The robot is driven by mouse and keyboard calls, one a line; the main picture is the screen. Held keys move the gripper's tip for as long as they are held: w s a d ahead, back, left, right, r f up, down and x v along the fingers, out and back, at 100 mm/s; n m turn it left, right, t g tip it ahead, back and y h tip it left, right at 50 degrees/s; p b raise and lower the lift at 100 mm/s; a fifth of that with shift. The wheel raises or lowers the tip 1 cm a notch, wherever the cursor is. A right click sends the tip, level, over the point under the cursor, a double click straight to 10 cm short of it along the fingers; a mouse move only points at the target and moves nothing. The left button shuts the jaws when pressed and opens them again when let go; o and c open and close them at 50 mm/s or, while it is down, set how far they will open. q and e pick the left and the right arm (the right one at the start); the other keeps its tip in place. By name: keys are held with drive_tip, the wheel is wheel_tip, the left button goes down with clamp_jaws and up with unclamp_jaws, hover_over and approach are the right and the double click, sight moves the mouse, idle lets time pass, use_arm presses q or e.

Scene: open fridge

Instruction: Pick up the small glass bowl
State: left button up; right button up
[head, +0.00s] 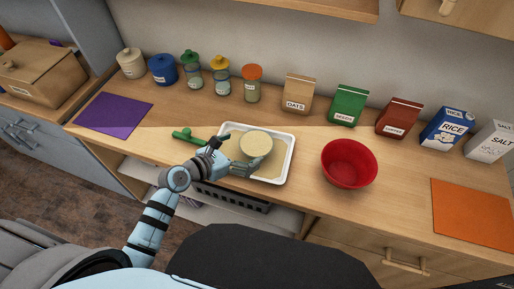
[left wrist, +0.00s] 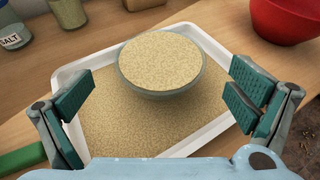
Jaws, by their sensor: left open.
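The small glass bowl (head: 256,143) is filled with tan grain and sits upright toward the back of a white tray (head: 291,150), whose floor is also covered in grain. In the left wrist view the bowl (left wrist: 160,62) shows its clear glass side below the rim. My left gripper (head: 240,153) is open over the near left part of the tray. In the left wrist view its fingers (left wrist: 163,92) are spread wide, one to each side of the bowl and nearer the camera, with nothing between the pads. My right gripper is out of view.
A green-handled object (head: 186,135) lies just left of the tray. A red bowl (head: 349,164) stands to its right. Several jars and packets, including the oats packet (head: 298,93), line the back. A purple mat (head: 112,115) and an orange mat (head: 474,212) lie flat at the sides.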

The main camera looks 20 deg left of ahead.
use_arm(q)
drive_tip(key=b+x, duration=0.1)
drive_tip(key=x, duration=0.5)
drive_tip(key=shift+w+d, duration=0.1)
drive_tip(key=shift+w, duration=0.1)
drive_tip(key=c, duration=1)
wheel_tip(320, 180, up, 9)
drive_tip(key=p, duration=0.4)
wheel_tip(320, 180, up, 11)
drive_tip(key=p, duration=0.2)
hover_over(265, 139)
drive_tip(key=s+a, duration=0.2)
drive_tip(key=s, duration=0.2)
drive_tip(key=shift+w, duration=0.25)
